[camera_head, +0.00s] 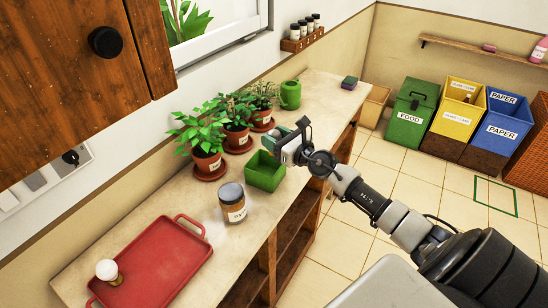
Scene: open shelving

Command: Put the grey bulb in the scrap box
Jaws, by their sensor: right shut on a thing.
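My right gripper (291,148) is above the back right side of a small open green box (265,171) on the bench. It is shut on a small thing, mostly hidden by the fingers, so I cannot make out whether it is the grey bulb. A pale, whitish bulb (106,269) with a brassy base stands on the red tray (160,262) at the front left. I cannot read a scrap label on any box. The inside of the green box is only partly visible. My left gripper is out of view.
A labelled jar (232,203) stands between tray and green box. Potted plants (206,160) line the wall, with a green watering can (290,95) behind. Food (409,115), yellow (452,122) and paper (503,128) bins and a tan bin (374,107) stand on the floor. A wooden cabinet overhangs at left.

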